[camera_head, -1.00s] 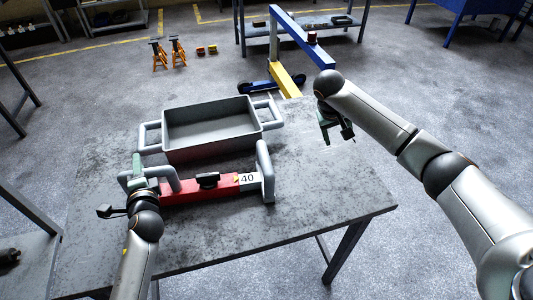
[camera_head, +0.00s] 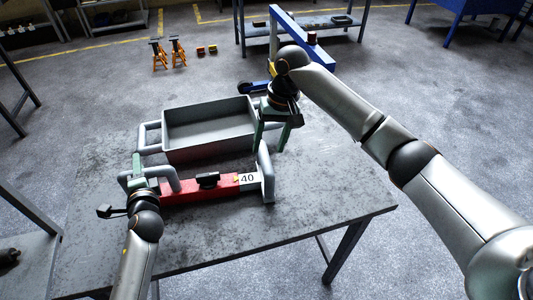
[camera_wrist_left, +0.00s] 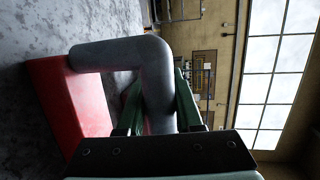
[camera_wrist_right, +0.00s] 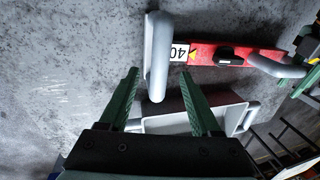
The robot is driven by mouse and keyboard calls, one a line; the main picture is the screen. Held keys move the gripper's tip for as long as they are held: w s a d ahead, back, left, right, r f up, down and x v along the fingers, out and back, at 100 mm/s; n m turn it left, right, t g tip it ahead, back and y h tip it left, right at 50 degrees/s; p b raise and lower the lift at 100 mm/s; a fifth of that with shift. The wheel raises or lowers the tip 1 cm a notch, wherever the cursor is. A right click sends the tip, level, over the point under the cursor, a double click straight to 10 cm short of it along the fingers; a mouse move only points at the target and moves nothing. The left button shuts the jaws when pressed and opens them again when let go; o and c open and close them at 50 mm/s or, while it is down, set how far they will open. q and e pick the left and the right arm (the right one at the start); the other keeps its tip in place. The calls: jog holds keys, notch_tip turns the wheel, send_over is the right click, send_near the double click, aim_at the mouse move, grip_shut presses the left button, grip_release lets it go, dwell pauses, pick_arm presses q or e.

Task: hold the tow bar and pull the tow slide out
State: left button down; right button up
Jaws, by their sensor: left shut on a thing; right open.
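The red tow bar (camera_head: 190,191) lies across the table with a black knob on top. A grey loop handle is at its left end. At its right end is the tow slide, with a white "40" label (camera_head: 248,178) and a grey upright handle (camera_head: 266,172). My left gripper (camera_head: 141,172) is shut on the left grey handle, which the left wrist view (camera_wrist_left: 155,75) shows between the fingers. My right gripper (camera_head: 270,148) is open and empty, pointing down above the table near the slide's handle. In the right wrist view, that handle (camera_wrist_right: 158,55) lies beyond the open fingers, apart from them.
A grey tray (camera_head: 210,152) with side handles stands just behind the bar, close to my right gripper. The table (camera_head: 310,200) is clear to the right and in front.

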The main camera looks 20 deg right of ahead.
aim_at(266, 156)
jog(key=shift+a+f, duration=0.2)
jog(key=shift+f, duration=0.8)
jog(key=shift+a+f, duration=0.2)
jog(key=shift+f, duration=0.8)
jog(key=shift+c, duration=0.2)
grip_shut()
